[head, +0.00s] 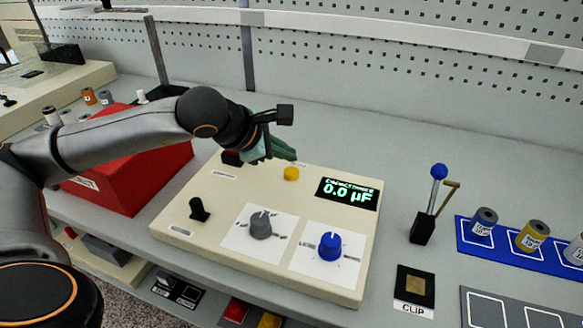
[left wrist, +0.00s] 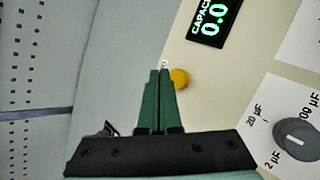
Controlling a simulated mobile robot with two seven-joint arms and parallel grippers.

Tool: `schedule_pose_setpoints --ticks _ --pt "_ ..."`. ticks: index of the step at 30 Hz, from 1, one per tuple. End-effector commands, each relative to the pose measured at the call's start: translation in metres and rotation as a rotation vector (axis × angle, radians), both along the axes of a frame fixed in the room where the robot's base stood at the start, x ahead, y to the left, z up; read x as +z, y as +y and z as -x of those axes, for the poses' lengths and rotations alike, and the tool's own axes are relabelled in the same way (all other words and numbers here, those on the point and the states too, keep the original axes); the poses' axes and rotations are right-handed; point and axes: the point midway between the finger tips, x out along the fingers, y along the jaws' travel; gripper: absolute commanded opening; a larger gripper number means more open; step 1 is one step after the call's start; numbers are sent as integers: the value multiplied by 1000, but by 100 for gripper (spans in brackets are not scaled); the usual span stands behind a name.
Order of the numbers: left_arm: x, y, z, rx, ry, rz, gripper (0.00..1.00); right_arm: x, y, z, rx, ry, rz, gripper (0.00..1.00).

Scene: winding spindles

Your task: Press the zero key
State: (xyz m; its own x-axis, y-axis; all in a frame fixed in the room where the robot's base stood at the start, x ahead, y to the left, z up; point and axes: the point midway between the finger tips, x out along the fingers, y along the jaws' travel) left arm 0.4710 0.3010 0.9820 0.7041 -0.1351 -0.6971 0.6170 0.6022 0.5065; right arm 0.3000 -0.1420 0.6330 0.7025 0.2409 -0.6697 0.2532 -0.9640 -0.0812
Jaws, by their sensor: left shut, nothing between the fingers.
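The yellow round key (head: 291,173) stands on the cream meter panel (head: 230,188), left of the green display (head: 348,192), which reads 0.0 µF. A small label beside the key is too small to read. My left gripper (head: 292,156), with green fingers, is shut and empty just behind the key in the head view. In the left wrist view the closed fingertips (left wrist: 160,72) are just left of the yellow key (left wrist: 180,78), seemingly apart from it. I cannot tell their height above the panel.
The panel also carries a grey knob (head: 260,225), a blue knob (head: 330,246) and a black toggle (head: 198,209). A red box (head: 130,175) stands left under my arm. A blue-topped lever (head: 438,172) and a spool rack (head: 510,250) are at right.

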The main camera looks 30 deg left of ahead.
Motion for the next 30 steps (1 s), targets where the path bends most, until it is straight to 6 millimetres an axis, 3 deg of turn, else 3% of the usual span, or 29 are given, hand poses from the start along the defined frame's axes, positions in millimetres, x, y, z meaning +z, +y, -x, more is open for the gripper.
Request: schedule_pose_setpoints --ticks 12,30 --pt "41 0 0 0 -1 0 0 24 0 0 0 0 0 50" --pt "40 0 0 0 0 0 0 23 0 0 0 1 0 50"
